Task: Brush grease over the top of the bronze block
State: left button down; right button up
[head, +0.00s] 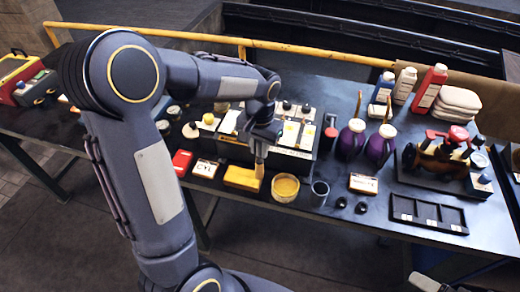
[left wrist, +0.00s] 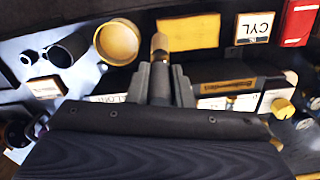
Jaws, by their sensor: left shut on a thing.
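The bronze block (head: 242,178) is a yellow-brown bar lying flat near the front edge of the bench. It also shows in the left wrist view (left wrist: 190,33). My left gripper (head: 260,148) is shut on a brush (head: 259,168), whose tip points down at the block's right end in the head view. In the left wrist view the brush tip (left wrist: 160,46) overlaps the block's end beside the pot; I cannot tell whether it touches. The round grease pot (head: 285,188), filled with yellow grease, stands just right of the block.
A dark cup (head: 320,192) stands right of the pot. A CYL card (head: 205,168) and a red case (head: 182,162) lie left of the block. A labelled box (head: 292,158) stands behind. Purple jugs (head: 350,140) and a black tray (head: 428,214) are farther right.

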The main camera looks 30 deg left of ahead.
pick_arm(q)
jog(key=shift+a+r, duration=0.1)
jog(key=shift+r, duration=0.55)
jog(key=shift+r+p, duration=0.75)
jog(key=shift+p, duration=0.1)
jog(key=shift+r, duration=1.25)
